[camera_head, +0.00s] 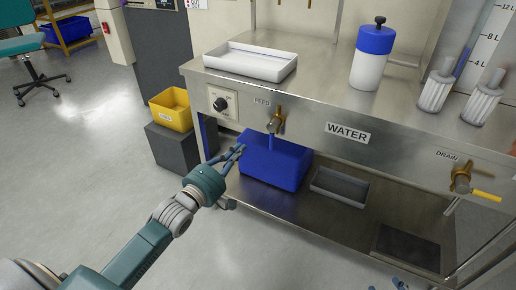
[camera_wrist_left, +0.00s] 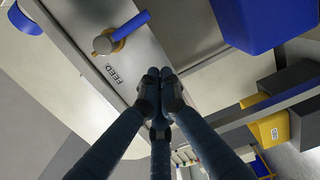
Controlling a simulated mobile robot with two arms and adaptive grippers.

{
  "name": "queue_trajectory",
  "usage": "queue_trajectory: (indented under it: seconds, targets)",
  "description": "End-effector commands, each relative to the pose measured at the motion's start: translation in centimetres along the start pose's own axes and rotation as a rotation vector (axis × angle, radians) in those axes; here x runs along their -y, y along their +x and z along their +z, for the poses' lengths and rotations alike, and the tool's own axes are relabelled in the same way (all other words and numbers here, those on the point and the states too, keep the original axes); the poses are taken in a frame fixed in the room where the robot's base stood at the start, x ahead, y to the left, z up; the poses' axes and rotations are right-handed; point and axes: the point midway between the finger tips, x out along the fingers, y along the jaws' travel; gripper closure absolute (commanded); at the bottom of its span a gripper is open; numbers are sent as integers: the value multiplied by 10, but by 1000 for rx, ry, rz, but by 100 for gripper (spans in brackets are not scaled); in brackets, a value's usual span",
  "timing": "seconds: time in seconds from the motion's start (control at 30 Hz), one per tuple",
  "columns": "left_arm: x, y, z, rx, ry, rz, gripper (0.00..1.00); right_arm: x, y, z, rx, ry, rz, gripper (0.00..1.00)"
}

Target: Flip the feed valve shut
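The feed valve (camera_head: 275,122) is a brass valve on the steel front panel, below the FEED label. Its blue lever (camera_head: 271,143) hangs down in front of a blue bin. In the left wrist view the valve (camera_wrist_left: 103,45) and its blue lever (camera_wrist_left: 132,25) show above and left of my fingertips. My left gripper (camera_head: 238,150) is left of and slightly below the valve, apart from the lever. In the left wrist view its fingertips (camera_wrist_left: 159,76) are together with nothing between them. Only small parts of my right gripper (camera_head: 398,284) show at the bottom edge.
The blue bin (camera_head: 275,165) stands below the feed valve, beside a grey tray (camera_head: 340,188). A dial (camera_head: 220,104) is left of the valve. The drain valve (camera_head: 462,180) with a yellow lever is at right. Yellow bin (camera_head: 172,112) stands at left.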

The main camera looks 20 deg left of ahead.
Motion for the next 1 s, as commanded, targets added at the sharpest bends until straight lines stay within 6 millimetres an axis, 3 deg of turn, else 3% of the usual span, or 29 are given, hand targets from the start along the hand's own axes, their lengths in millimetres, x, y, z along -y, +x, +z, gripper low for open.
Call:
queue_trajectory:
  seconds: [0.3, 0.5, 0.7, 1.0]
  targets:
    - [1, 43, 0, 0, 2, 2, 100, 9, 3, -67, -279, -3, -17, 60]
    - [1, 48, 26, 1, -2, 0, 100, 13, -5, -102, -423, -3, -25, 60]
    - [0, 51, 38, 1, 0, 0, 100, 14, -12, -119, -496, -2, -29, 60]
    - [0, 51, 39, 1, 1, 0, 100, 15, -13, -121, -506, -2, -30, 60]
